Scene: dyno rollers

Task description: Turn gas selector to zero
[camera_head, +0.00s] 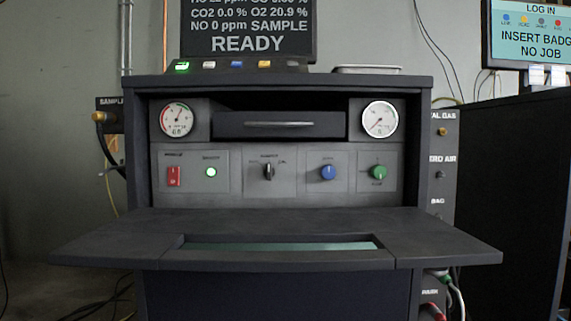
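A row of controls sits on the front panel of a dark cabinet. A black selector knob (268,172) is in the middle, with small labels around it that are too small to read surely. Its pointer looks about upright. To its right are a blue knob (328,172) and a green knob (378,172), also with tiny labels. I cannot tell from the lettering which one is the gas selector. Neither of my grippers shows in the head view.
A red switch (174,176) and a lit green button (211,172) are left of the knobs. Two gauges (177,119) flank a drawer (279,124). A shelf (110,237) juts out below the panel. A screen (248,30) above reads READY. Cables hang at both sides.

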